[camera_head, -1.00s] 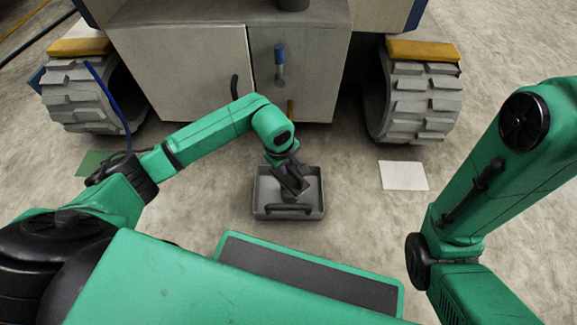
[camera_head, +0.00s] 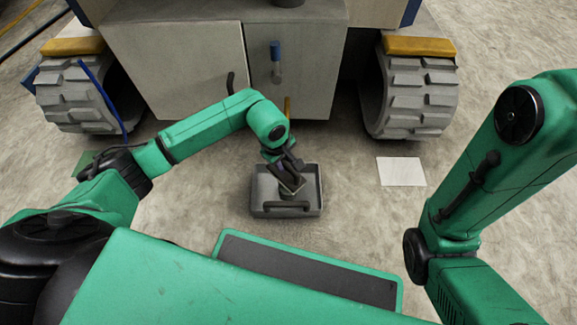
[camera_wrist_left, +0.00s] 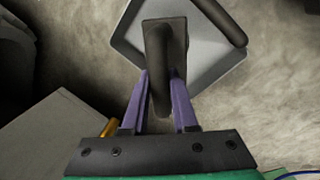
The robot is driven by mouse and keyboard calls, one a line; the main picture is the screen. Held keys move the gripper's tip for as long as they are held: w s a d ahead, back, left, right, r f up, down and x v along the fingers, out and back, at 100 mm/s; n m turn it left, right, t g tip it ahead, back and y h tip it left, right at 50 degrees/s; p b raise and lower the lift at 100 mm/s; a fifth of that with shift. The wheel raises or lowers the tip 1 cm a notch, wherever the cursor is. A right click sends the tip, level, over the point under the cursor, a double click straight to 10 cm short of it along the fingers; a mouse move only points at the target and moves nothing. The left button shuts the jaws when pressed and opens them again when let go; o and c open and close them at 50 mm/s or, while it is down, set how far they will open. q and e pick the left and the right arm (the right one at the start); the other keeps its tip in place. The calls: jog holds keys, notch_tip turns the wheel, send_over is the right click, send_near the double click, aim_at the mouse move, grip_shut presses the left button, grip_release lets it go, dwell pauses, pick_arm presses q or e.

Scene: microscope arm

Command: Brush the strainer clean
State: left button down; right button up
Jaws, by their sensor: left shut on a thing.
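The strainer (camera_head: 262,211) appears to be the shallow grey tray on the floor in front of the vehicle; it also shows in the left wrist view (camera_wrist_left: 215,58). It has a dark bar handle on its near side. My left gripper (camera_head: 290,172) is over the strainer, pointing down. In the left wrist view its purple fingers (camera_wrist_left: 160,78) are shut on the handle of a dark brush (camera_wrist_left: 166,35). The brush is over the strainer's inside; its underside is hidden, so I cannot tell whether it touches. No dirt can be made out. My right gripper is not in view.
A tracked vehicle with a grey cabinet (camera_head: 185,75) stands behind the strainer, tracks (camera_head: 415,100) on both sides. A white sheet (camera_head: 401,171) lies on the floor to the right. The floor between the strainer and this sheet is clear.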

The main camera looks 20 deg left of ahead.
pick_arm(q)
jog(key=shift+w+a, duration=0.25)
jog(key=shift+a, duration=0.2)
jog(key=shift+s+d+p, duration=0.2)
jog(key=shift+s+d, duration=0.2)
jog(key=shift+d, duration=0.3)
jog(key=shift+s+d+p, duration=0.15)
jog(key=shift+s+d, duration=0.25)
jog(key=shift+d, duration=0.25)
jog(key=shift+w+a+b, duration=0.25)
jog(key=shift+w+a, duration=0.15)
jog(key=shift+a, duration=0.3)
jog(key=shift+w+a+b, duration=0.2)
jog(key=shift+w+a, duration=0.2)
jog(key=shift+a, duration=0.25)
jog(key=shift+s+d+p, duration=0.2)
jog(key=shift+s+d, duration=0.2)
jog(key=shift+d, duration=0.3)
jog(key=shift+s+d+p, duration=0.15)
jog(key=shift+s+d, duration=0.2)
jog(key=shift+d, duration=0.3)
